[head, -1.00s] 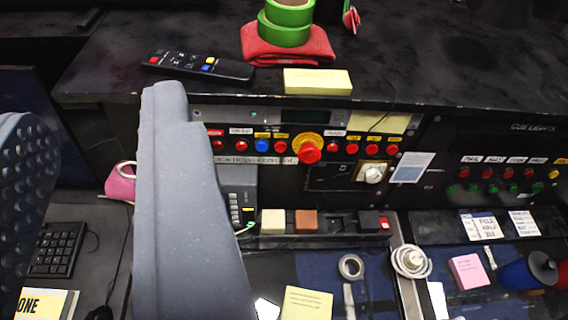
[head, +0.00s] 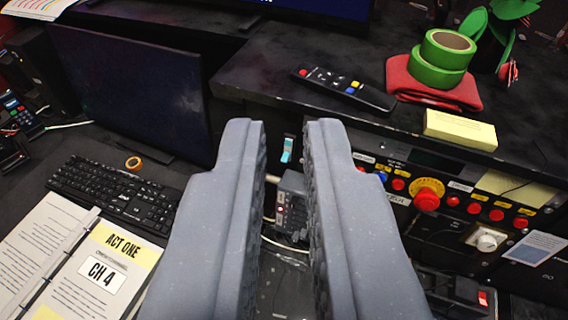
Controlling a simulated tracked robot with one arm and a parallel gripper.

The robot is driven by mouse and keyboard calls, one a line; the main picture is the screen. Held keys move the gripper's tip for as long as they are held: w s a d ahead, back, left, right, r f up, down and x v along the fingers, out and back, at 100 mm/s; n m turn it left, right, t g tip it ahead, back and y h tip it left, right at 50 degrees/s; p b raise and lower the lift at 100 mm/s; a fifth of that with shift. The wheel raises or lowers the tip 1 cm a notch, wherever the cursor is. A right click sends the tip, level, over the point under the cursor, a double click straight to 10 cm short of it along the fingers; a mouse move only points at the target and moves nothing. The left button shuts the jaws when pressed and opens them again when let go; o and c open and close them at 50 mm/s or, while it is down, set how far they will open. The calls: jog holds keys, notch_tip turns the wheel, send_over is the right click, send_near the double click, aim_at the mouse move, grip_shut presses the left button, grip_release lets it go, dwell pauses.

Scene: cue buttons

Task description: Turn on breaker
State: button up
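A small switch (head: 288,148) with a pale cyan and white face sits on the dark front of the raised console, in the gap between my fingers. It looks like the breaker, but no label on it is readable. My gripper (head: 284,128) is open and empty, its two grey fingers pointing forward on either side of the switch in the picture. I cannot tell how far the fingertips are from it. The right finger hides part of the panel beside the switch.
A panel with a large red button (head: 427,197) and smaller buttons lies to the right. A grey phone-like unit (head: 292,205) shows low between the fingers. A monitor (head: 135,95), keyboard (head: 115,192) and open binder (head: 80,262) are left. A remote (head: 343,90) lies on the console top.

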jog(key=shift+w+f, duration=0.2)
jog(key=shift+f, duration=0.05)
grip_shut()
jog(key=n+g+h+p, duration=0.2)
jog(key=n+h, duration=0.3)
jog(key=n, duration=2.7)
send_near(285, 157)
jog(key=s+a+f, duration=0.1)
jog(key=s+f, duration=0.1)
jog(key=shift+s+r, duration=0.15)
jog(key=shift+r, duration=0.05)
jog(key=shift+b+x, duration=0.3)
jog(key=shift+x, duration=4.7)
jog(key=shift+r+g+p, duration=0.15)
jog(key=shift+g+p, duration=0.15)
jog(key=shift+p, duration=0.85)
